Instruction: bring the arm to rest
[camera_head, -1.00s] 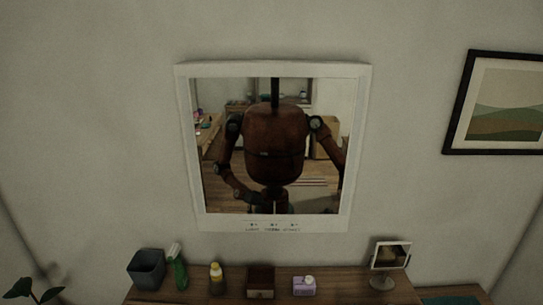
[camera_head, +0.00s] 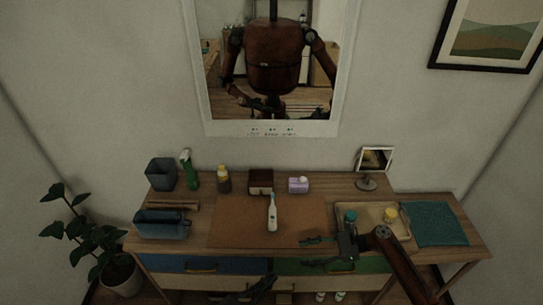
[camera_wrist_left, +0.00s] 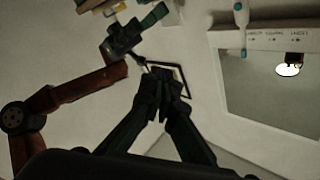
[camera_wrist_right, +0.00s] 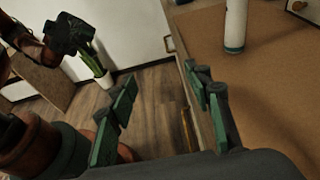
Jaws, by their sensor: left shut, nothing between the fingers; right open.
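My right gripper (camera_head: 312,251) reaches in from the right over the front edge of the table. Its fingers are apart and empty, and they also show spread in the right wrist view (camera_wrist_right: 168,88). My left gripper (camera_head: 262,287) is low in the head view, in front of the drawers. Its fingers meet with nothing between them in the left wrist view (camera_wrist_left: 165,80).
The table has a tray (camera_head: 375,210) with small jars, a teal cloth (camera_head: 437,224), a blue-grey container (camera_head: 161,225), a dark bin (camera_head: 161,172), bottles and a small mirror (camera_head: 375,160). Drawers (camera_head: 200,267) are below. A potted plant (camera_head: 122,277) stands at left.

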